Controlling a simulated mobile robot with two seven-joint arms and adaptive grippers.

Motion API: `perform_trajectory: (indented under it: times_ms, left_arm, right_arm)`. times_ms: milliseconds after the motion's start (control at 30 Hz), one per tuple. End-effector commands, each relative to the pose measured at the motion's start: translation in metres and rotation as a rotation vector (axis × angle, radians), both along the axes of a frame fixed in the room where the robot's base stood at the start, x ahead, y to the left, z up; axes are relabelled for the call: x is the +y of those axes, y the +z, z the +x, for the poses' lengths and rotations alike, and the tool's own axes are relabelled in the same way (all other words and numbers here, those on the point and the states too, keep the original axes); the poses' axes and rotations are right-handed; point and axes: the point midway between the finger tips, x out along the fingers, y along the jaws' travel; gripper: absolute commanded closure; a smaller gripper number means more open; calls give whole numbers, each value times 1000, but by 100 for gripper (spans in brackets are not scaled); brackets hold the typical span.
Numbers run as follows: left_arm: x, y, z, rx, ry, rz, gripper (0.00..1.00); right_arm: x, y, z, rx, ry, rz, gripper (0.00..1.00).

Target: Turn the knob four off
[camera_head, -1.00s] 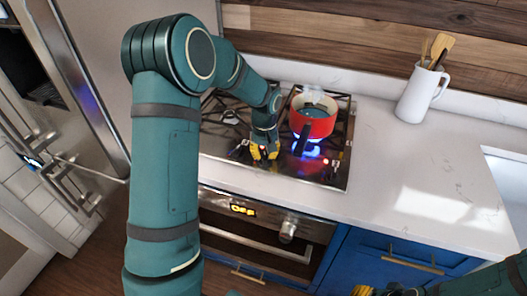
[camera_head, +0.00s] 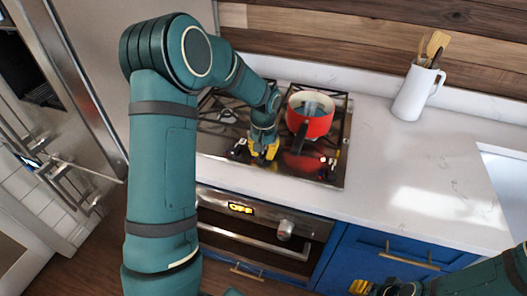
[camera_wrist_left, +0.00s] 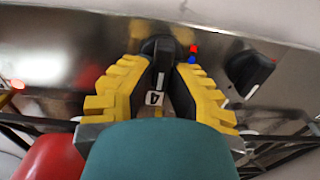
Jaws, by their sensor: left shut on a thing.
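Knob four (camera_wrist_left: 161,52) is a black knob with a white "4" label, on the cooktop's front strip in the left wrist view. My left gripper (camera_head: 263,153) is at the front of the cooktop (camera_head: 215,143). Its yellow fingers (camera_wrist_left: 160,62) are shut on knob four, one finger on each side. The gripper hides the knob in the head view. A red pot (camera_head: 312,124) stands on the right burner, and no flame shows under it. My right gripper (camera_head: 378,288) is at the bottom edge, low right; its jaws are unclear.
Another black knob (camera_wrist_left: 248,70) sits beside knob four in the left wrist view. An oven (camera_head: 260,233) is below the cooktop. A white jug (camera_head: 412,96) with utensils stands on the counter. The counter (camera_head: 400,165) right of the cooktop is clear.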

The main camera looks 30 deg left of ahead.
Motion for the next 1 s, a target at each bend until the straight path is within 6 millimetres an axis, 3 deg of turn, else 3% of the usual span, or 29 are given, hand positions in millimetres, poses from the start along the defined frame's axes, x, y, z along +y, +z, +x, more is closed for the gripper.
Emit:
perform_trajectory:
  times_ms: [167, 200, 267, 667, 1000]
  left_arm:
    - [-1, -2, -2, 7, -1, -2, 100]
    - [-1, -2, -2, 7, -1, -2, 76]
    - [-1, -2, -2, 6, -1, -1, 55]
    - [0, 5, 0, -1, 1, 0, 54]
    - [0, 66, 0, -4, 0, 0, 54]
  right_arm:
    - [0, 0, 0, 0, 0, 0, 54]
    - [0, 0, 0, 0, 0, 0, 54]
    - [0, 0, 0, 0, 0, 0, 54]
    - [0, 0, 0, 0, 0, 0, 54]
    - [0, 0, 0, 0, 0, 0, 54]
